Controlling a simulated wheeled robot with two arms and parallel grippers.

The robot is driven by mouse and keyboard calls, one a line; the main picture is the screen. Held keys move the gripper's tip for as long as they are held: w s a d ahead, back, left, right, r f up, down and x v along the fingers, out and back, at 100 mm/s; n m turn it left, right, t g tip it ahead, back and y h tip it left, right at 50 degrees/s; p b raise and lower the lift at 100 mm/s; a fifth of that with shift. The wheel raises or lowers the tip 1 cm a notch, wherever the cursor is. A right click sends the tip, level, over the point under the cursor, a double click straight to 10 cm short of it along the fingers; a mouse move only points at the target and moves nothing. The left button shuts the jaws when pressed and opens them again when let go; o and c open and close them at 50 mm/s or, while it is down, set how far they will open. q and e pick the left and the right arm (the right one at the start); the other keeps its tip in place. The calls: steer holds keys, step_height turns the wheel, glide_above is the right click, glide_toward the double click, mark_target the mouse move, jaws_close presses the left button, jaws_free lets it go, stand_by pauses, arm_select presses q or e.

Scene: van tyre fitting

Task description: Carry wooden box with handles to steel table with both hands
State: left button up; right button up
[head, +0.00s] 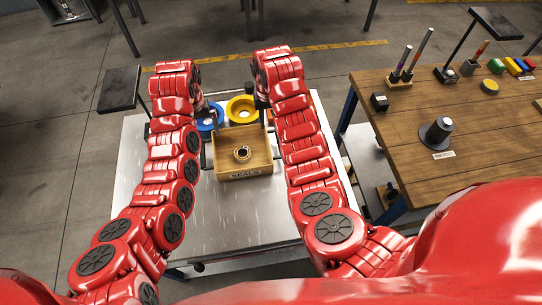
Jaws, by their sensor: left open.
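The wooden box (262,172), labelled SEALS on its front, sits on or just above the pale steel table (215,215); I cannot tell whether it touches. A small dark-rimmed ring (242,153) lies inside it. My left gripper (208,114) is at the box's far left side, open. My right gripper (262,103) is at the far right side, mostly hidden by its own arm; its jaws cannot be made out. The dark side handles are only partly visible, and whether either gripper touches one is unclear.
A blue round part (205,124) and a yellow round part (241,109) stand behind the box. A wooden workbench (400,130) with tools and a dark cone-shaped part (436,134) is at right. The steel table's front is clear.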

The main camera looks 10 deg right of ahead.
step_height(320, 180, up, 8)
steer(key=p, duration=0.7)
steer(key=shift+f, duration=0.1)
steer(key=shift+o, duration=0.6)
steer(key=o, duration=0.9)
steer(key=shift+d, duration=0.1)
steer(key=shift+d, duration=0.5)
